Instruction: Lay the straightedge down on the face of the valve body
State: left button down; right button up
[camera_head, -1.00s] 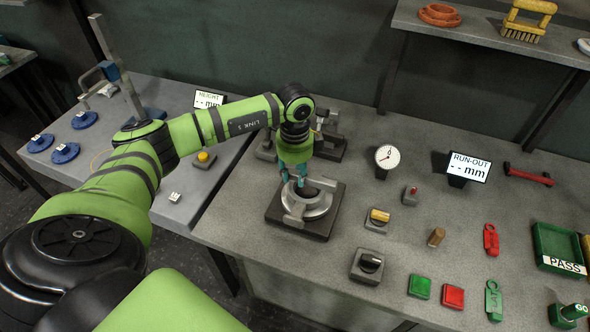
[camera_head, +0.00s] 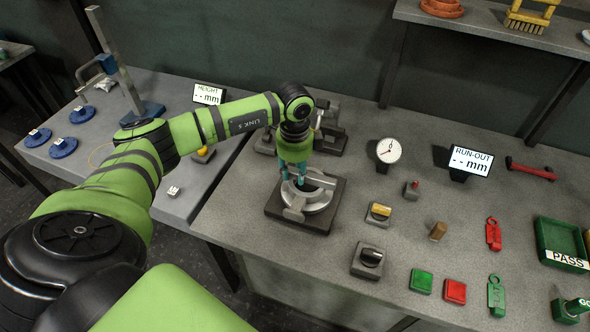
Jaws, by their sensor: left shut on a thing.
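The valve body (camera_head: 321,201) is a round grey metal casting with an open middle, sitting on a dark square block. My left gripper (camera_head: 293,180), with teal fingers, points down over the left side of the casting. It is shut on the straightedge (camera_head: 294,199), a pale grey bar that shows just below the fingertips across the left part of the casting. I cannot tell whether the bar touches the face or hangs just above it. The fingers hide part of it. My right gripper is not in view.
A dial gauge (camera_head: 388,151) and a run-out display (camera_head: 470,161) stand behind to the right. Dark metal fixtures (camera_head: 330,138) stand close behind. Bare bench lies in front of the casting.

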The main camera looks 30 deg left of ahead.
pick_arm(q)
jog(key=c, duration=0.8)
grip_release()
notch_tip(320, 180, up, 12)
jog(key=shift+r, duration=0.1)
